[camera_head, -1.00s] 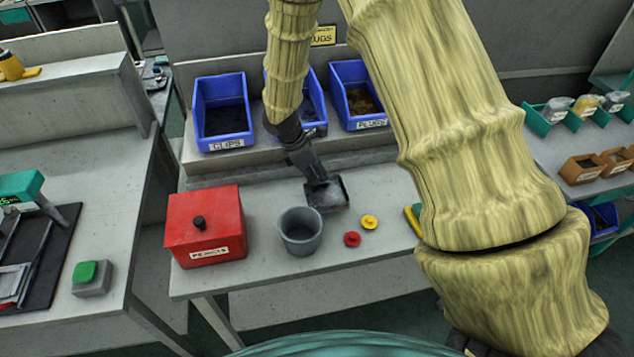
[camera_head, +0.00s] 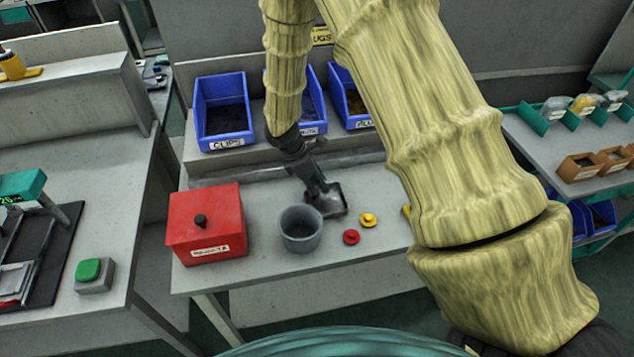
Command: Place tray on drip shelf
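A small dark grey tray (camera_head: 334,203) is on or just above the grey bench (camera_head: 385,232), behind and right of a grey cup. My gripper (camera_head: 318,192) points down at the tray's back left edge and overlaps it in the picture. Its fingertips are small and dark against the tray, so I cannot tell whether they are shut on it. I cannot make out for certain which surface is the drip shelf; a raised ledge (camera_head: 205,165) carrying blue bins runs along the back of the bench.
The grey cup (camera_head: 301,228) stands close in front of the tray. A red lidded box (camera_head: 228,217) is left of it. A red knob (camera_head: 351,237) and a yellow knob (camera_head: 368,220) lie to the right. Blue bins (camera_head: 222,112) stand behind. My thick arm hides the bench's right side.

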